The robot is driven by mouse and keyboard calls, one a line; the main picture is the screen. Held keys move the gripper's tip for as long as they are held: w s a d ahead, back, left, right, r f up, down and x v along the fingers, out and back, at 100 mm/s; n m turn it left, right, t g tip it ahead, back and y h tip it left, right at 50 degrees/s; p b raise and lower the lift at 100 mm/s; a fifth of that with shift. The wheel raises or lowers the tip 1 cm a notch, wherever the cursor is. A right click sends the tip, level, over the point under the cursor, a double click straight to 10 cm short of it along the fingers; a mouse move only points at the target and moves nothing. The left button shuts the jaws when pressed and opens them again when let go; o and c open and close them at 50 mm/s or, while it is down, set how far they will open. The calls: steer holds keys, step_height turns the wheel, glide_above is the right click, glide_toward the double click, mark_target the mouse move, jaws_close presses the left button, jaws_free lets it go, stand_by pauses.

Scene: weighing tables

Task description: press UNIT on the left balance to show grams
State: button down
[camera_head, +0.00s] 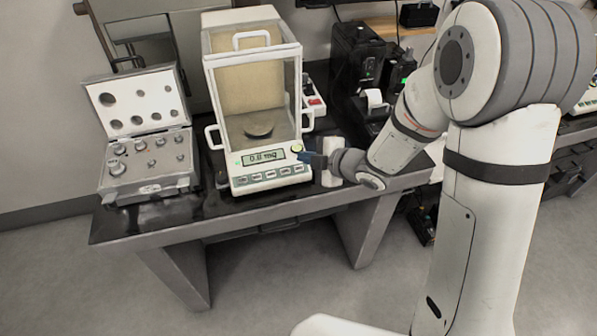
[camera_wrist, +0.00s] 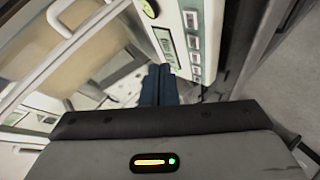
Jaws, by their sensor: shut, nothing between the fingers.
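The left balance (camera_head: 250,100) stands on the dark weighing table, with a glass draft shield, a round pan inside and a front panel. Its display (camera_head: 263,157) reads what looks like "0.0 mg". A row of several small keys (camera_head: 270,176) runs below the display; their labels are too small to read. My gripper (camera_head: 311,160) is at the right end of the front panel, fingers shut and empty. In the wrist view the blue fingers (camera_wrist: 158,85) point at the panel, close to the display (camera_wrist: 166,45), with the keys (camera_wrist: 194,48) to their right. Contact cannot be told.
An open case of weights (camera_head: 148,150) stands left of the balance. A black device (camera_head: 358,70) with a paper roll is behind my arm. The table's front edge (camera_head: 200,222) is clear at the left.

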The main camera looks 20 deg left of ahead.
mark_target(299, 168)
steer(key=f+b, duration=0.1)
steer(key=w+f+b, duration=0.1)
steer(key=f, duration=0.1)
steer(key=f+b, duration=0.1)
steer(key=shift+w+a+f, duration=0.15)
steer(key=shift+a+f, duration=0.1)
steer(key=shift+a, duration=0.15)
steer(key=shift+w, duration=0.1)
steer(key=shift+f, duration=0.1)
stand_by(1.4)
steer(key=shift+w+a+f+b, duration=0.1)
steer(key=shift+w+f+b, duration=0.05)
steer(key=shift+f+b, duration=0.3)
steer(key=shift+w+f+b, duration=0.1)
steer(key=shift+f+b, duration=0.1)
steer(key=shift+b, duration=0.2)
stand_by(0.5)
steer(key=shift+r, duration=0.1)
steer(key=shift+s+r+p, duration=0.25)
steer(key=shift+r+p, duration=0.15)
steer(key=shift+r, duration=0.25)
